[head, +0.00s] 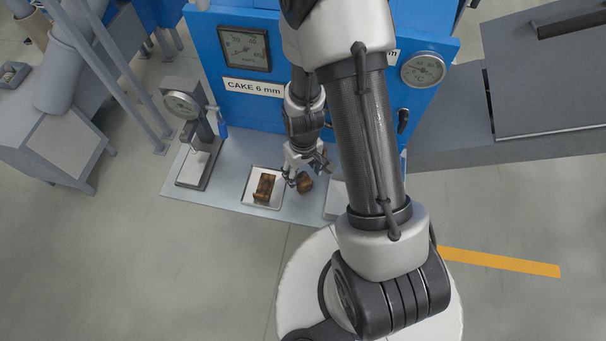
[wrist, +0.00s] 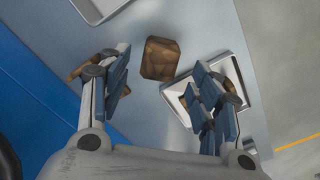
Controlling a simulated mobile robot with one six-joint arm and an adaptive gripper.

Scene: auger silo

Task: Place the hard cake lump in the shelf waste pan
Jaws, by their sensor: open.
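A brown, blocky lump (head: 305,184) lies on the grey shelf (head: 232,188), beside my gripper (head: 305,170). In the wrist view the lump (wrist: 160,58) sits between and just beyond the open fingertips (wrist: 160,75), with no visible grip on it. A shallow pale tray (head: 250,200) stands left of the lump and holds brown pieces (head: 264,187). In the wrist view my right finger partly covers this tray (wrist: 240,72). Another pale pan (head: 334,203) is right of the lump, partly hidden by my arm. I cannot tell which is the waste pan.
A brown piece (wrist: 78,69) shows behind my left finger. A dial gauge stand (head: 190,130) is on the shelf's left end. The blue cabinet (head: 280,105), labelled CAKE 6 mm, rises behind the shelf. Open floor (head: 180,260) lies in front.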

